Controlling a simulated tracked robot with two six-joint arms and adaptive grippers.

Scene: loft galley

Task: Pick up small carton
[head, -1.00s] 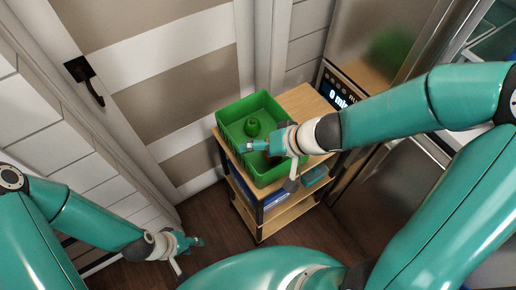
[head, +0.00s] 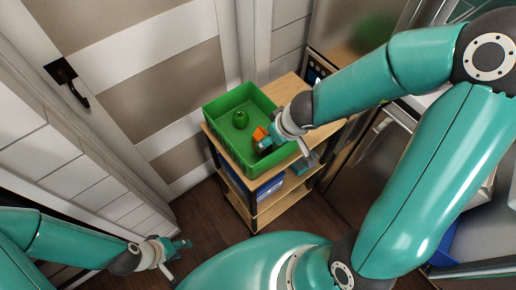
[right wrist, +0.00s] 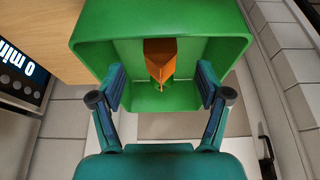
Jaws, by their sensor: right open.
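The small carton (head: 260,134), orange with a pointed top, is inside the green crate (head: 222,139). In the right wrist view the carton (right wrist: 159,60) shows ahead, between and beyond the spread fingers, against the green crate walls (right wrist: 93,62). My right gripper (right wrist: 161,86) is open and empty at the crate's near side; in the head view it partly hides the carton. Its fingers do not visibly touch the carton. My left gripper (head: 178,257) is open and empty, low at the left, away from the crate.
A blue box (head: 270,187) is on a lower shelf. A door (head: 150,80) is behind; dark floor lies in front.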

